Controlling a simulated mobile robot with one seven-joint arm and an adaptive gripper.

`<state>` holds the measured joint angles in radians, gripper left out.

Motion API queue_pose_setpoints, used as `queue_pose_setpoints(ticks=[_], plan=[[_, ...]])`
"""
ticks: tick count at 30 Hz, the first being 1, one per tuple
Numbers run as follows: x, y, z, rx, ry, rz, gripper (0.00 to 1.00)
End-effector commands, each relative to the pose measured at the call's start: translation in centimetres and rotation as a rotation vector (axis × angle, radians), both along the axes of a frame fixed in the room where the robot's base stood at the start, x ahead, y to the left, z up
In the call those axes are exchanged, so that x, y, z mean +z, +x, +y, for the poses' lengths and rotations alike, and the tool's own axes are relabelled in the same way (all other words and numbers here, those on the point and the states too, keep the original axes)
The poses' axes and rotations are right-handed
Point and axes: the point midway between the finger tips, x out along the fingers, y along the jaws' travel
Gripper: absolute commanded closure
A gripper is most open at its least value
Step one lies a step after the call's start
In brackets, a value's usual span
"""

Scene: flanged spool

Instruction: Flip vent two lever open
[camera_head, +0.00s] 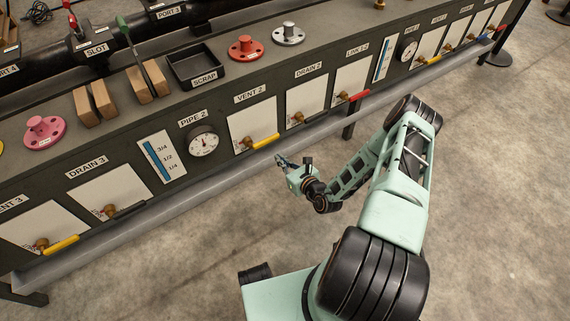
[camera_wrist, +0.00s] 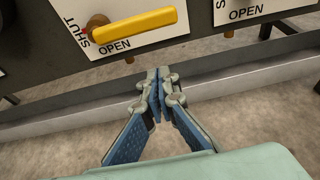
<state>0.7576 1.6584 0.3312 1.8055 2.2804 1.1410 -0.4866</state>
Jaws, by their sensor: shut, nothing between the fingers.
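The vent 2 lever (camera_head: 265,141) has a yellow handle and sits on a white plate under the VENT 2 label. Its handle points to the right from a brass valve. In the wrist view the yellow lever (camera_wrist: 138,27) lies sideways above the word OPEN, with SHUT written upright at its left end. My gripper (camera_head: 280,160) is in front of the panel, just below and right of the handle. In the wrist view my gripper (camera_wrist: 158,85) has its fingertips together and empty, below the lever and apart from it.
A PIPE 2 gauge (camera_head: 203,141) is left of the vent plate. The DRAIN 2 plate (camera_head: 307,99) with a black lever is to its right, then a red lever (camera_head: 353,97). A grey rail (camera_head: 180,207) runs along the panel's foot.

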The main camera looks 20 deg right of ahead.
Motion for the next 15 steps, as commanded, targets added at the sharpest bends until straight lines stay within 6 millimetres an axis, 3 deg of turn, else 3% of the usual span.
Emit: queue_pose_setpoints(ticks=[6,9,15], plan=[[-2.0,4.4,1.5,0.003,-0.001,-0.002,1.00],[0.0,4.3,1.3,0.000,0.000,0.000,1.00],[1.9,4.2,1.3,0.000,0.000,0.000,1.00]])
